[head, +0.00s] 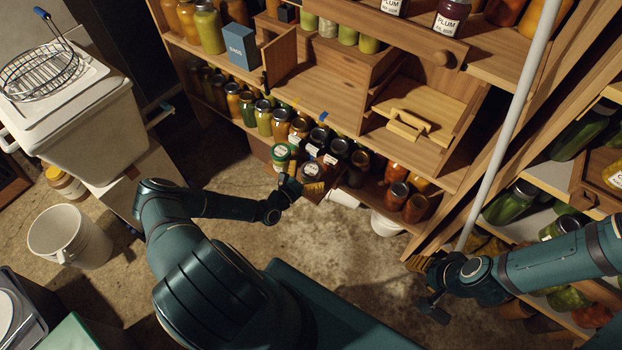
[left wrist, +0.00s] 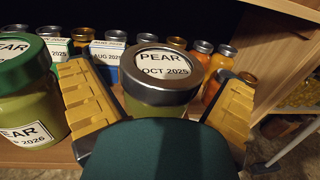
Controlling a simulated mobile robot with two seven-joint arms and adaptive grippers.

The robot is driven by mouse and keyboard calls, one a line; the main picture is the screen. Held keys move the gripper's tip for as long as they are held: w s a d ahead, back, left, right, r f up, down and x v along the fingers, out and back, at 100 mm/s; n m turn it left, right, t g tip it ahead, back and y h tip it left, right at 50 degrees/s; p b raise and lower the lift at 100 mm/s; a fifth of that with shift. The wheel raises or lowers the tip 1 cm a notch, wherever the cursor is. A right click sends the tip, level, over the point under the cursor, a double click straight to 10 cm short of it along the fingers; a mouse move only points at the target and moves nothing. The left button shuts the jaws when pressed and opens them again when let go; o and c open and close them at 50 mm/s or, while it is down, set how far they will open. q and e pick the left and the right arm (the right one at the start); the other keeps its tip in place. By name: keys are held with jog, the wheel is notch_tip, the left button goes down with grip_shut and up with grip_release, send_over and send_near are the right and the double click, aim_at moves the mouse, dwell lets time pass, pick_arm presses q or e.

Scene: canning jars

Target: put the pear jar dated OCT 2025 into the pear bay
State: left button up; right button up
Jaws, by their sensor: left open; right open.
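The pear jar dated OCT 2025 (left wrist: 163,72) has a silver lid whose label reads PEAR OCT 2025. It stands upright between the two yellow finger pads of my left gripper (left wrist: 157,108), which is open around it. In the head view its lid (head: 312,169) shows at my left gripper (head: 309,182), at the front of the low shelf. A green-lidded pear jar (left wrist: 28,90), its label ending in 2026, stands left of the left finger. My right gripper (head: 432,306) is open and empty at lower right, away from the jars. I cannot read which bay is the pear bay.
Several jars stand behind on the low shelf (left wrist: 60,155). A pale pole (head: 510,110) leans at right. A white bucket (head: 70,237) stands on the floor at left.

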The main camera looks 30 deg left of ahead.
pick_arm(q)
jog(key=shift+w+d, duration=0.1)
jog(key=shift+w, duration=0.15)
jog(key=c, duration=1.3)
